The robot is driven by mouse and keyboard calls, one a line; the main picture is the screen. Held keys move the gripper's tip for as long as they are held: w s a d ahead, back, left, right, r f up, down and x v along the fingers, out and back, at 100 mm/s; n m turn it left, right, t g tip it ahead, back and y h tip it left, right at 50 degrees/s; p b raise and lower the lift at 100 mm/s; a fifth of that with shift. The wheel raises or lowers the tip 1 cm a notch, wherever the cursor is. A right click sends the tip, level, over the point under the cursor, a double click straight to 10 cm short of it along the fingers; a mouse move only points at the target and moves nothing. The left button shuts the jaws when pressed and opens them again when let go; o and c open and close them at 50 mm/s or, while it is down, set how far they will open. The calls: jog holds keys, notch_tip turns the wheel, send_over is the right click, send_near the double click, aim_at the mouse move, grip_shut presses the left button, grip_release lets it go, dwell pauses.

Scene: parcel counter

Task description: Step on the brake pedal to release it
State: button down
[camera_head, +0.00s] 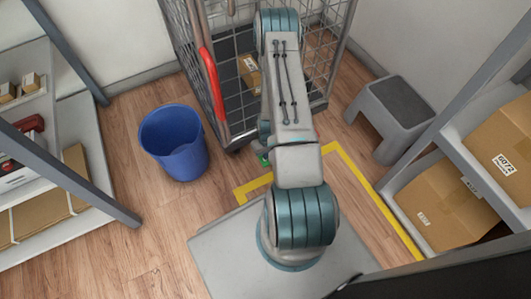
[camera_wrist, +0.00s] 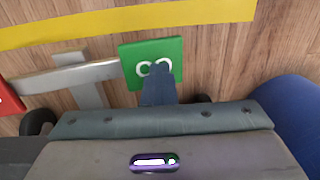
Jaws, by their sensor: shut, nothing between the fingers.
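The brake pedal is a grey bar (camera_wrist: 70,75) with a green pad (camera_wrist: 140,52) on one end and a red pad (camera_wrist: 8,98) on the other, at the left edge of the wrist view. The green pad bears a white symbol. My gripper (camera_wrist: 158,70) is shut and empty, its fingertips overlapping the lower middle of the green pad. I cannot tell whether they touch it. In the head view a bit of the green pad (camera_head: 263,159) shows beside my arm, at the foot of the wire cage cart (camera_head: 333,50); my arm hides the gripper there.
A blue bin (camera_head: 174,143) stands left of the cart. A grey step stool (camera_head: 392,117) stands to its right. Yellow tape (camera_head: 371,200) marks the floor. Shelves with parcels (camera_head: 438,212) line the right, and another shelf (camera_head: 100,165) stands left. Black casters (camera_wrist: 38,122) flank the pedal.

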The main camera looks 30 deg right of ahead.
jog(key=shift+d+f, duration=0.15)
jog(key=shift+f, duration=0.1)
notch_tip(320, 180, up, 14)
jog(key=a+p, duration=0.2)
jog(key=p, duration=0.5)
jog(key=shift+a+r, duration=0.15)
jog(key=shift+a, duration=0.1)
